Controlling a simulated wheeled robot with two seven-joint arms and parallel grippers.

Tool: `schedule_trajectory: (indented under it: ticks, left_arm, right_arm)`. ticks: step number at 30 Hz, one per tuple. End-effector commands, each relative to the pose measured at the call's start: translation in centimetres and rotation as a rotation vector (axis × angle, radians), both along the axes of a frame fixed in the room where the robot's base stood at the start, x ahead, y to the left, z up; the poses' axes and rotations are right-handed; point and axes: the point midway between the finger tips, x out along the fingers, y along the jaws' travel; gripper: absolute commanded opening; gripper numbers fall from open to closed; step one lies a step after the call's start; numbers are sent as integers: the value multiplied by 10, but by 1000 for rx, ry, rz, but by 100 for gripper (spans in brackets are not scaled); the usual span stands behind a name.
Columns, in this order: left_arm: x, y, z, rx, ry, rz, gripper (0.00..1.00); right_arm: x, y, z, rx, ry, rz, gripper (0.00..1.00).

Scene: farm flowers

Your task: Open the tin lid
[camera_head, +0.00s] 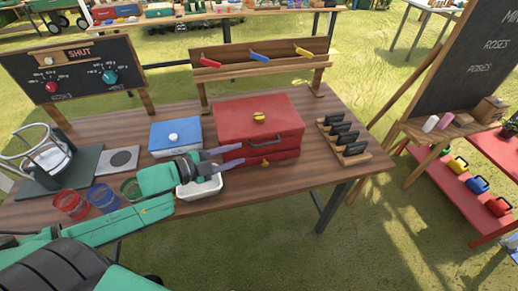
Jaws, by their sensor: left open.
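A red tin (258,118) with a flat lid stands on the wooden table, its lid down. A yellow knob sits on its lid and a dark handle is on its front. A smaller blue box (176,137) with a white knob stands to its left, also closed. My left gripper (235,156) reaches in from the left, its two grey fingers apart and pointing right. The fingers are at the red tin's front left corner; I cannot tell whether they touch it. My right gripper is not in view.
A white dish (199,186) lies under the left gripper. Red, blue and green cups (70,204) stand at the table's front left. A rack of black-handled items (343,139) is right of the red tin. A wooden rack (260,62) stands behind.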

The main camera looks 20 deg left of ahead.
Motion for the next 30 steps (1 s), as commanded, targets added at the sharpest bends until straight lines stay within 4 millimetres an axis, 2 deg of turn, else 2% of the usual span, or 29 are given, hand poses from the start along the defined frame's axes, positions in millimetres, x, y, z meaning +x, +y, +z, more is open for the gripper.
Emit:
schedule_trajectory:
  ticks: [2, 6, 9, 17, 26, 27, 29, 30]
  left_arm:
    - [10, -6, -3, -2, -6, 2, 42]
    - [26, -19, -6, -1, -5, 1, 42]
    - [38, -28, -9, -3, -4, 3, 42]
    - [63, -48, -16, -3, 0, 3, 42]
    - [66, -52, -19, -1, 2, 1, 42]
    - [66, -52, -19, -1, 2, 1, 38]
    - [66, -52, -18, -1, 2, 1, 16]
    - [66, -52, -18, -1, 2, 1, 0]
  right_arm:
    - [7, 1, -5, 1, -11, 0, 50]
    - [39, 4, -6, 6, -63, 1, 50]
    - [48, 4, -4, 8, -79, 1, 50]
    - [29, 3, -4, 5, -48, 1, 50]
    - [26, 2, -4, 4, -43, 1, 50]
    - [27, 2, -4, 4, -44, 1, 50]
    - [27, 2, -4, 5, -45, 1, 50]
    - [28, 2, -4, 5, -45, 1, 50]
